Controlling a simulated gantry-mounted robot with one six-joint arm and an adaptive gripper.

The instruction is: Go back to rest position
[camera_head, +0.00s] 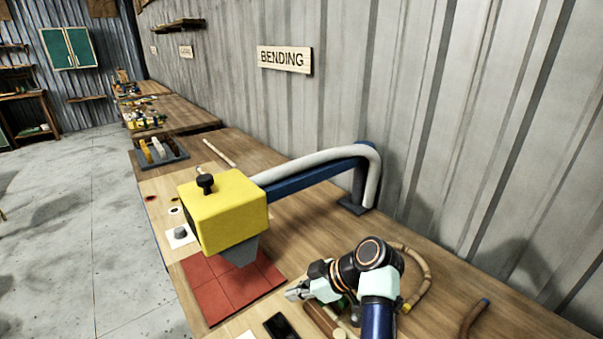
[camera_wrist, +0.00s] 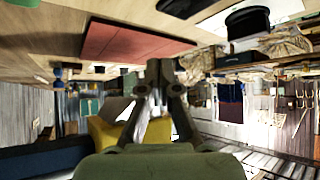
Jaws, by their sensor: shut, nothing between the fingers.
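My gripper (camera_head: 297,292) is at the front of the workbench (camera_head: 440,262), at the right side of the red tiled pad (camera_head: 205,283) in the head view. In the wrist view my gripper (camera_wrist: 159,68) shows with its fingers closed together and nothing between them. The wrist view looks upside down, with the red pad (camera_wrist: 125,42) at the top. My arm reaches in from the lower right of the head view.
A yellow box-shaped head (camera_head: 225,213) on a blue arm with a grey hose (camera_head: 320,158) hangs over the red pad. A curved rattan piece (camera_head: 424,280) lies behind my arm. A dark flat object (camera_head: 281,327) lies in front. A corrugated wall stands behind.

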